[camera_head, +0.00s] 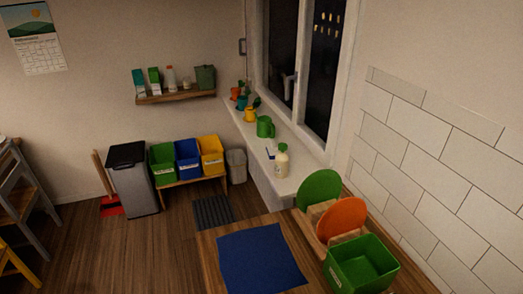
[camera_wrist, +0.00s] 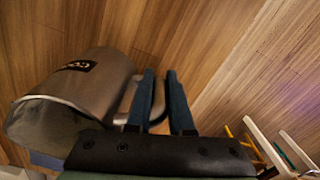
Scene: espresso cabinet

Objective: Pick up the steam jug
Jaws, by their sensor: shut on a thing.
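The steam jug (camera_wrist: 105,85) is a grey metal jug with a small dark label, at the left of the wrist view. It lies sideways in that picture with its open mouth toward the lower left. Its handle is on the right side, between the two dark blue fingers of my gripper (camera_wrist: 160,76). My gripper is shut on the handle, and the fingers hide part of it. Wooden planks show behind the jug. Neither the jug nor my gripper shows in the head view.
In the head view, a wooden table bears a blue mat (camera_head: 260,260), a green bin (camera_head: 362,266) and round green and orange boards.

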